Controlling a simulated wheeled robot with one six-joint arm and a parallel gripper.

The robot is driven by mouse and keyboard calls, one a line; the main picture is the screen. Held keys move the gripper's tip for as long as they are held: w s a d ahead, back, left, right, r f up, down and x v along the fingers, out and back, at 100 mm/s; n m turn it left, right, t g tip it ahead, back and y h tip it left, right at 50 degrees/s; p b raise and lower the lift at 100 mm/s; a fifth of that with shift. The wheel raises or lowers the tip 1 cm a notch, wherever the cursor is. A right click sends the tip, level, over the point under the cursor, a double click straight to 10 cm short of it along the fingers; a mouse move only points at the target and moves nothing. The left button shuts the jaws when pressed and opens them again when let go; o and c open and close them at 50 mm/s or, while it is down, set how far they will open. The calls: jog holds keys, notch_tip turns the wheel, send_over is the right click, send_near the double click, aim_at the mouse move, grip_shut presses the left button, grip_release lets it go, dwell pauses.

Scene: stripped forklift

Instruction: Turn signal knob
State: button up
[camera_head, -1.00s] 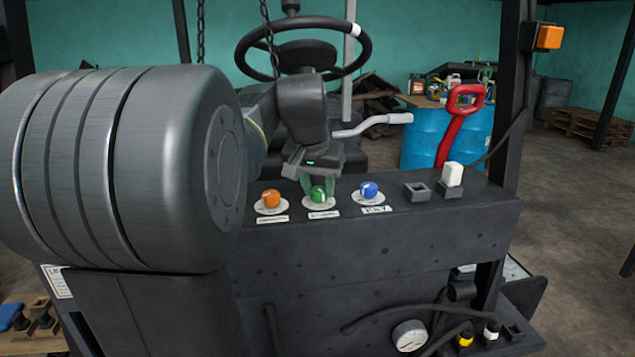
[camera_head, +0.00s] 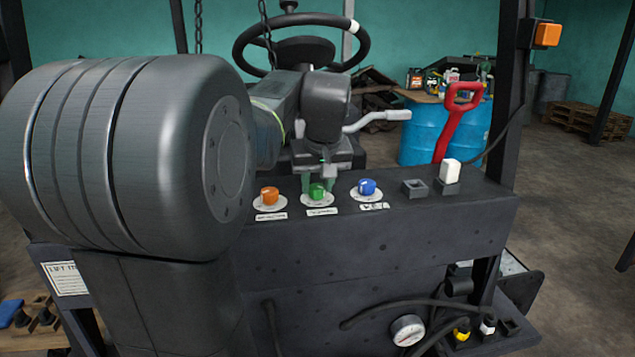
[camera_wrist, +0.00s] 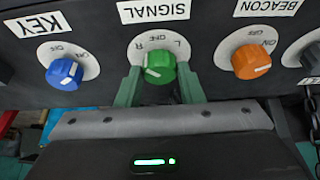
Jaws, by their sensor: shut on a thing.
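The signal knob (camera_wrist: 160,66) is green with a white pointer mark and sits on a round white dial plate under a SIGNAL label (camera_wrist: 154,11) in the wrist view. In the head view the green knob (camera_head: 317,192) is the middle one of three on the dark panel. My gripper (camera_wrist: 160,72) is shut on the green knob, with one greenish finger on each side of it. It also shows in the head view (camera_head: 318,184). The knob's pointer is turned aslant in the wrist view. The fingers hide the plate's lower side there.
The blue KEY knob (camera_wrist: 64,74) and orange BEACON knob (camera_wrist: 251,62) flank it closely. On the panel's right are an empty square socket (camera_head: 414,188) and a white switch (camera_head: 450,172). A red handle (camera_head: 457,122) and steering wheel (camera_head: 301,42) stand behind.

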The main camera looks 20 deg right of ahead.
jog(key=o, duration=1)
jog(key=b+v, duration=0.1)
jog(key=v, duration=1.3)
jog(key=shift+s+f, duration=0.1)
jog(key=p+x, duration=0.1)
jog(key=x, duration=1.3)
